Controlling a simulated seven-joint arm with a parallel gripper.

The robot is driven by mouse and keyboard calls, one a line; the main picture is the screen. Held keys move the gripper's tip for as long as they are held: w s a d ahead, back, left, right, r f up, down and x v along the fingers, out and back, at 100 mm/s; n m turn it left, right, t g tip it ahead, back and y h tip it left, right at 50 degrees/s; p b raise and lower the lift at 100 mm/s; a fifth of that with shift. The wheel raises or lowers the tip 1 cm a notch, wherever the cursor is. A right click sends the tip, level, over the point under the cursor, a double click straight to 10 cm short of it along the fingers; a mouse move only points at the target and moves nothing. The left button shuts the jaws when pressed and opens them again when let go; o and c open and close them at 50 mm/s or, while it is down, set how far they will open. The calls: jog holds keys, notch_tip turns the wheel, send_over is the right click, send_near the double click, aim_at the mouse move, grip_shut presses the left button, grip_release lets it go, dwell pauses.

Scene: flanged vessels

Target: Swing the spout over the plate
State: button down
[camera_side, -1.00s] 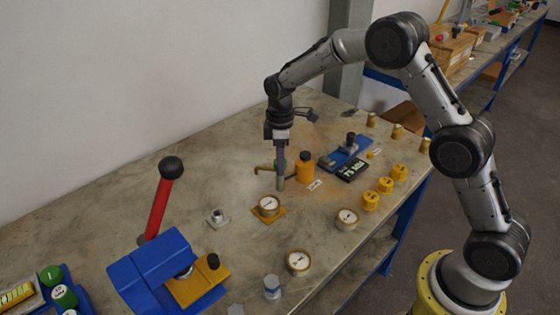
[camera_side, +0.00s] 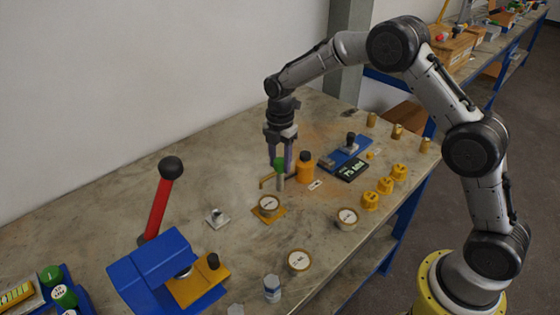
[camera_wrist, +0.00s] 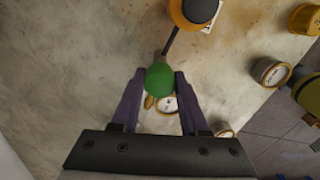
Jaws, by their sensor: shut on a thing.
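The brass spout (camera_side: 266,181) sticks out from a short grey post (camera_side: 280,183) and points toward the lower left. A green knob (camera_side: 280,164) tops the post. My gripper (camera_side: 280,168) is shut on the green knob, which also shows between the fingers in the wrist view (camera_wrist: 160,77). The orange plate (camera_side: 265,221) lies on the bench in front of the post, with a round white-topped vessel (camera_side: 268,203) on it. In the wrist view, the spout's end (camera_wrist: 149,102) shows just left of the vessel's white top (camera_wrist: 168,104); the knob partly hides both.
An orange bottle (camera_side: 305,168) with a black cap stands close right of the post. Round vessels (camera_side: 346,217) (camera_side: 298,262) stand to the right and front. A blue press with a red lever (camera_side: 158,205) stands at the front left.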

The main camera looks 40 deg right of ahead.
jog(key=n, duration=0.5)
jog(key=shift+r+n, duration=0.1)
jog(key=shift+n, duration=0.2)
dwell(0.4)
jog(key=shift+c, duration=2.1)
grip_release()
notch_tip(320, 180, up, 14)
